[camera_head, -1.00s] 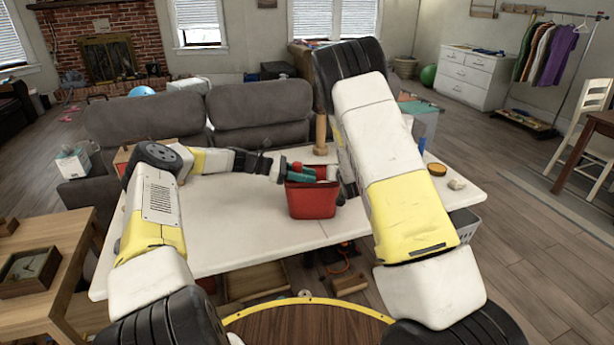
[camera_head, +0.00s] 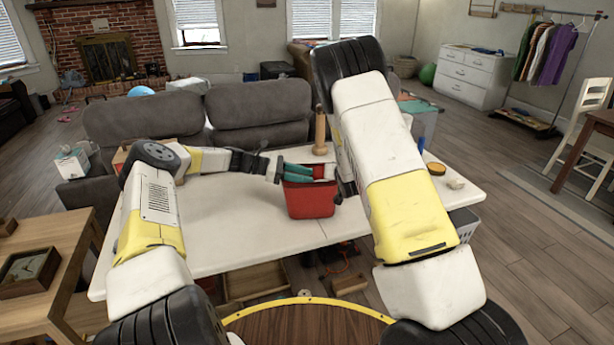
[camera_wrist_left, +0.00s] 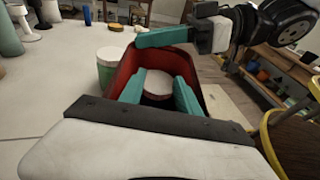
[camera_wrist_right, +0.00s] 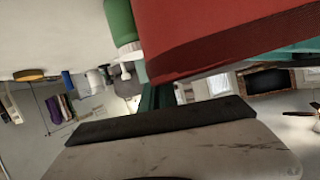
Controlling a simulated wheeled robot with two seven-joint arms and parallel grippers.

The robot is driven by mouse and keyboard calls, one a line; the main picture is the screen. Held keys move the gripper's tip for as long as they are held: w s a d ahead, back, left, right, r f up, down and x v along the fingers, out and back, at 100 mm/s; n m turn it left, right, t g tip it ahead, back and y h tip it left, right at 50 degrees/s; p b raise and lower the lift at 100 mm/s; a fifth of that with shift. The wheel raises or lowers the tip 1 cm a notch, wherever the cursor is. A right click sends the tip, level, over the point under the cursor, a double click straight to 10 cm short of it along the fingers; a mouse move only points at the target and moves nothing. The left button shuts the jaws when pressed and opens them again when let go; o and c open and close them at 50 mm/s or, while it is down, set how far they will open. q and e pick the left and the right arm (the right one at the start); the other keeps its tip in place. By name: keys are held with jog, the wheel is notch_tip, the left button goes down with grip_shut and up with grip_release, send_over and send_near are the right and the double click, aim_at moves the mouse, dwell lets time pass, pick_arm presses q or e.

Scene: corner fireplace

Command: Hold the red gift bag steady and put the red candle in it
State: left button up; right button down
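The red gift bag (camera_head: 310,200) stands on the white table. In the left wrist view, a round white-topped thing with red below its top, seemingly the red candle (camera_wrist_left: 156,81), is inside the bag (camera_wrist_left: 118,80). My left gripper (camera_head: 310,174) reaches over the bag from the left. Its teal fingers (camera_wrist_left: 158,88) are apart, on either side of the candle's top; it looks open. My right gripper (camera_wrist_left: 140,42) is at the bag's rim, and a teal finger lies along it. My right arm hides much of it, so its opening is unclear.
A green-and-white canister (camera_wrist_left: 108,70) stands close beside the bag. The table's left part (camera_head: 225,212) is clear. A grey sofa (camera_head: 258,112) is behind the table.

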pick_arm(q)
jog(key=v, duration=1.1)
jog(key=shift+a, duration=0.2)
pick_arm(e)
jog(key=shift+d+f, duration=0.3)
jog(key=shift+d, duration=0.2)
pick_arm(q)
jog(key=shift+w, duration=0.1)
pick_arm(e)
jog(key=shift+a, duration=0.15)
pick_arm(q)
jog(key=shift+d, duration=0.1)
pick_arm(e)
jog(key=c, duration=1.6)
grip_release()
jog(key=shift+o, duration=0.2)
jog(key=o, duration=0.5)
jog(key=shift+o, duration=0.2)
pick_arm(q)
jog(key=shift+r, duration=0.1)
